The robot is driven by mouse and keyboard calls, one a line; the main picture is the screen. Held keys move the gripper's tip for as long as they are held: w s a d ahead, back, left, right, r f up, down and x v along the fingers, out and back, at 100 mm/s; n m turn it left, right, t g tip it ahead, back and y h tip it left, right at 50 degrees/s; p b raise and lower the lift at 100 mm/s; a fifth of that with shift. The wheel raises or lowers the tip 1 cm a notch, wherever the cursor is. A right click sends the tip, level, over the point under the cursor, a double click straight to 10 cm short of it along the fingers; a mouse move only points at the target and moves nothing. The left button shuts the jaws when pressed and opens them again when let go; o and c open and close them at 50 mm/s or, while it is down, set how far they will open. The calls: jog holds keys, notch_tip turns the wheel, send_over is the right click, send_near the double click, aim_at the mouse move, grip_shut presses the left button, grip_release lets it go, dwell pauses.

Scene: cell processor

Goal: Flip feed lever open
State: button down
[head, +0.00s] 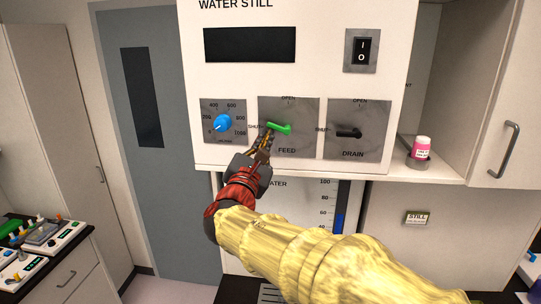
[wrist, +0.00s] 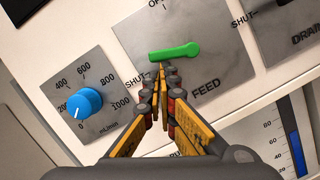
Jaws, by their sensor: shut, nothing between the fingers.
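The green feed lever (head: 279,128) is on the grey FEED plate (head: 303,108) of the water still. Its handle lies close to level, with its left end near the SHUT mark; OPEN is printed above it. In the wrist view the green lever (wrist: 175,53) lies just beyond my fingertips. My gripper (head: 268,146) is shut and empty, with its tips right below the lever's left part. The wrist view shows the shut fingers (wrist: 161,70) at the lever's lower edge; I cannot tell whether they touch it.
A blue dial (head: 222,123) is left of the feed plate and a black drain lever (head: 349,132) is right of it. A power switch (head: 366,50) and a dark display (head: 250,45) are above. A pink-labelled bottle (head: 420,150) stands on the right shelf.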

notch_tip(320, 180, up, 4)
jog(key=m+g+h+b, duration=0.1)
jog(key=m+b, duration=0.2)
jog(key=m, duration=0.1)
jog(key=m+h+b, duration=0.1)
jog(key=m+b, duration=0.3)
jog(key=m, duration=0.1)
jog(key=shift+f+g, duration=0.1)
jog(key=shift+g, duration=0.3)
jog(key=shift+d+r+m+g+b, duration=0.25)
jog(key=shift+r+m+b, duration=0.2)
jog(key=shift+m, duration=0.4)
jog(key=shift+d+r+m+g+b, duration=0.2)
jog(key=shift+r+m+b, duration=0.2)
jog(key=shift+m, duration=0.45)
jog(key=shift+f, duration=0.1)
